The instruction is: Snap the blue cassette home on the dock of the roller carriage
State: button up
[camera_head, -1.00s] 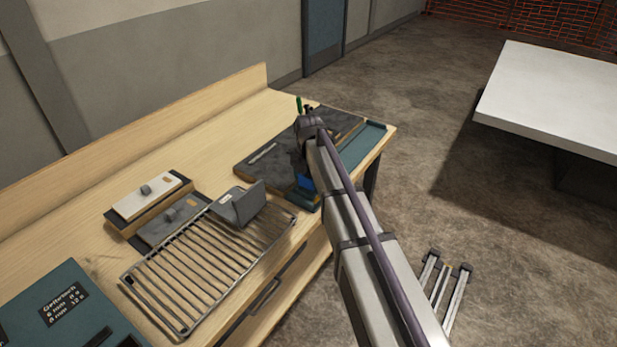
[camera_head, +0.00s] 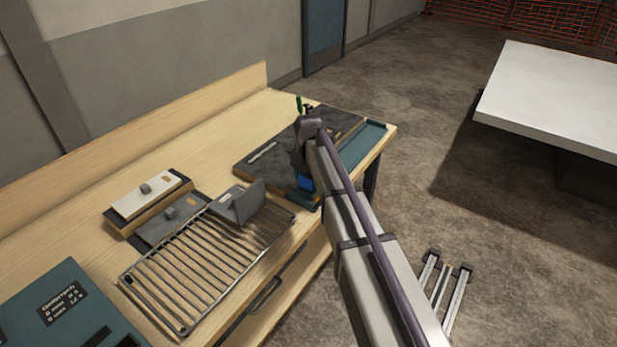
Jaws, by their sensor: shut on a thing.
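The blue cassette (camera_head: 306,182) shows as a small blue patch beside my forearm, low over the front edge of the bench. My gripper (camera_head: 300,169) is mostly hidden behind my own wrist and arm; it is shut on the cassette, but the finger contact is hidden. A grey bent-plate carriage (camera_head: 238,205) sits on the far end of a wire-like roller rack (camera_head: 205,262), left of the gripper. I cannot make out its dock. The cassette is apart from this carriage, to its right. A dark teal block (camera_head: 303,199) lies just below the cassette.
A dark panel (camera_head: 270,160) with a teal strip (camera_head: 362,138) lies behind the gripper. A teal labelled case (camera_head: 65,305) is at front left. The back-left bench top is clear.

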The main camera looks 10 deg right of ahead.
jog(key=shift+f+b, duration=0.85)
jog(key=shift+f, duration=0.05)
dwell(0.5)
dwell(0.4)
jog(key=o, duration=1)
jog(key=shift+o, duration=0.2)
notch_tip(320, 180, up, 11)
jog(key=p, duration=1.1)
jog(key=shift+r, duration=0.1)
jog(key=shift+f, duration=0.2)
